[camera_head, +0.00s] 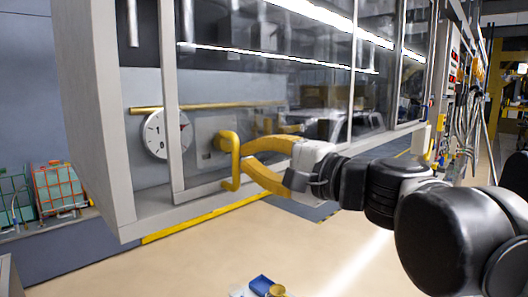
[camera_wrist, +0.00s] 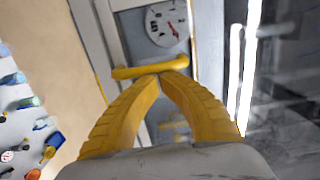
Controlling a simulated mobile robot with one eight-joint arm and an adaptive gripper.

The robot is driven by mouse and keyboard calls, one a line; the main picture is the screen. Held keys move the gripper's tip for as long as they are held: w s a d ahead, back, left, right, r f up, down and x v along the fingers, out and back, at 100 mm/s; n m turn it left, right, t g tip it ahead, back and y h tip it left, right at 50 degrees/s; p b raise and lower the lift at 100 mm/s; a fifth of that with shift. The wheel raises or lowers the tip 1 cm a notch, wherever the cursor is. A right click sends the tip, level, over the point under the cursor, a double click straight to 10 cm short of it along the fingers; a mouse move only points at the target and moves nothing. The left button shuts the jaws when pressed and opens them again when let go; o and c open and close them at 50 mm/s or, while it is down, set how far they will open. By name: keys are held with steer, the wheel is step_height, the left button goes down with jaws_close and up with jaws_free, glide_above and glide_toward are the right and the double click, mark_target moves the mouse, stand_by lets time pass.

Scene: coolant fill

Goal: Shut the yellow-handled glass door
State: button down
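The glass door (camera_head: 172,100) has a pale frame and carries a yellow handle (camera_head: 229,165) near its left post. An open strip shows between that post and the cabinet's left wall (camera_head: 88,110). My gripper (camera_head: 243,163) has yellow fingers that converge at the handle from the right. In the wrist view the fingertips (camera_wrist: 161,76) come together against or very close to the handle bar (camera_wrist: 150,70). The bar lies across the tips, not between the fingers. Exact contact cannot be told.
A round white dial (camera_head: 158,134) is inside the cabinet, partly behind the door post. Cables (camera_head: 475,125) hang at the right.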

mark_target(204, 158)
steer(key=s+a, duration=0.4)
steer(key=shift+s+a, duration=0.15)
stand_by(0.4)
